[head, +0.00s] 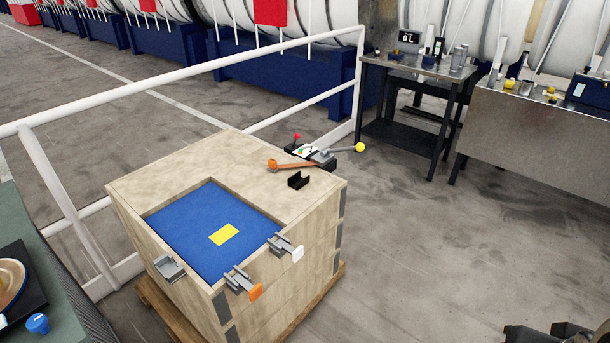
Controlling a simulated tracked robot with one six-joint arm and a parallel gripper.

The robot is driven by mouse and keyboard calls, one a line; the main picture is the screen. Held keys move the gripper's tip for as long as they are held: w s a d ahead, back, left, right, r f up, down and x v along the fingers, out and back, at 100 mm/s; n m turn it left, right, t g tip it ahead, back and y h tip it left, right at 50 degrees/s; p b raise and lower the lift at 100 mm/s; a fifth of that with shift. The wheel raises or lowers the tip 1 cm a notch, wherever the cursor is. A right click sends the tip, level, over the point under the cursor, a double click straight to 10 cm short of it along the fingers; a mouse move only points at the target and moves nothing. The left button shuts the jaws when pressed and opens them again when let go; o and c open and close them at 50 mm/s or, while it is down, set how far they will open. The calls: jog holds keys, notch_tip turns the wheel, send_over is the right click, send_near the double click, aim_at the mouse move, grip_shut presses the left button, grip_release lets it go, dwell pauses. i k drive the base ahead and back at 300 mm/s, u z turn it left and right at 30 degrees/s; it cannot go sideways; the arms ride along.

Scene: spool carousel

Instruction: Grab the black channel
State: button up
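A small black channel (298,180), U-shaped with its open side up, lies on the wooden top of a crate (160,181), near the right back corner. It is apart from the orange-handled tool behind it. My gripper (548,332) shows only in part at the bottom right corner, as dark grey pieces cut off by the frame edge. It is well to the right of the crate and away from the channel. Whether it is open or shut does not show.
Behind the channel lie an orange-handled tool (290,165) and a lever with a yellow knob (359,147). Metal clips (284,245) sit along the blue recess (190,225). A white railing (200,68) runs behind the crate. The floor right of the crate is clear.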

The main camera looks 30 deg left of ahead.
aim_at(296, 182)
jog(key=i, duration=2.65)
jog(key=u, duration=2.45)
